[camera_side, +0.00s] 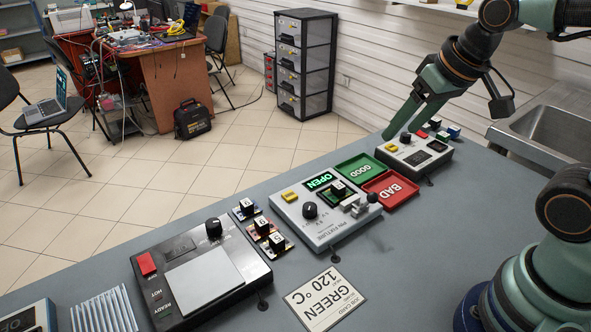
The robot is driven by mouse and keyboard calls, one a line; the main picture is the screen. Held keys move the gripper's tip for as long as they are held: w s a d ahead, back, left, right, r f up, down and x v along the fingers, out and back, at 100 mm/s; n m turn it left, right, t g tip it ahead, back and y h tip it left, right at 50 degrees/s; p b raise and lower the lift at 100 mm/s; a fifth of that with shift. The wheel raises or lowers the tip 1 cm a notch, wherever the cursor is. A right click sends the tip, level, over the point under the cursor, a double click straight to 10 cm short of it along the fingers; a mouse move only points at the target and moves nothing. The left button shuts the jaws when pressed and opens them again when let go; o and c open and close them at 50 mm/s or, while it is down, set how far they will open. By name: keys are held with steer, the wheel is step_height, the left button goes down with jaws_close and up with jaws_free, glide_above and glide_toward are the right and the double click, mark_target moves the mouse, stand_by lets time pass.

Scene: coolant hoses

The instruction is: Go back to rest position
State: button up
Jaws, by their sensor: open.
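My gripper (402,130) is at the upper right, at the end of my green arm. Its two fingers point down and to the left, apart, with nothing seen between them. The fingertips are at the far edge of a small light-grey box (430,163) with a yellow button (391,148) and a black knob (405,137). I cannot tell whether they touch it or hang above or behind it.
Left of the box are a green GOOD tray (345,173), a red BAD tray (407,190) and a fixture reading OPEN (319,181). Farther left are chip boards (282,249) and a black hot plate (150,262). A card (345,303) lies in front. A sink (552,126) is right.

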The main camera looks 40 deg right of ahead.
steer(key=shift+s+f+n, duration=0.1)
steer(key=shift+s+n, duration=0.35)
steer(key=shift+n, duration=0.25)
stand_by(0.3)
